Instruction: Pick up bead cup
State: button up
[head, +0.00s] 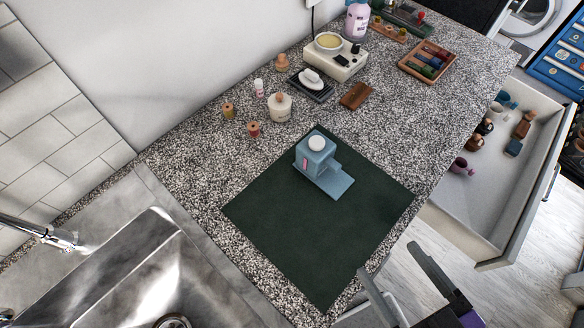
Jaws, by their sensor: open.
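No item is plainly recognisable as a bead cup. A small white cup-like pot with a tan top (280,108) stands on the speckled counter near the wall. Two small brown-orange pieces, one at the left (228,110) and one nearer the mat (254,130), stand beside it; they are too small to make out. My gripper (388,257) is at the lower right, open and empty, by the counter's front edge and far from these items.
A blue block-shaped device (316,160) stands on a dark green mat (290,235). A white appliance (345,63), black tray (322,92), brown block (355,96) and wooden tray (405,72) are behind. A drawer (490,235) with several items stands open; a metal sink (110,280) is left.

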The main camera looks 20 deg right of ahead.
aim_at(459, 164)
jog(key=z, duration=1.25)
jog(key=l+u, duration=0.15)
jog(key=u, duration=0.25)
jog(key=l+u, duration=0.2)
jog(key=u, duration=0.25)
jog(key=l+u, duration=0.15)
jog(key=u, duration=0.25)
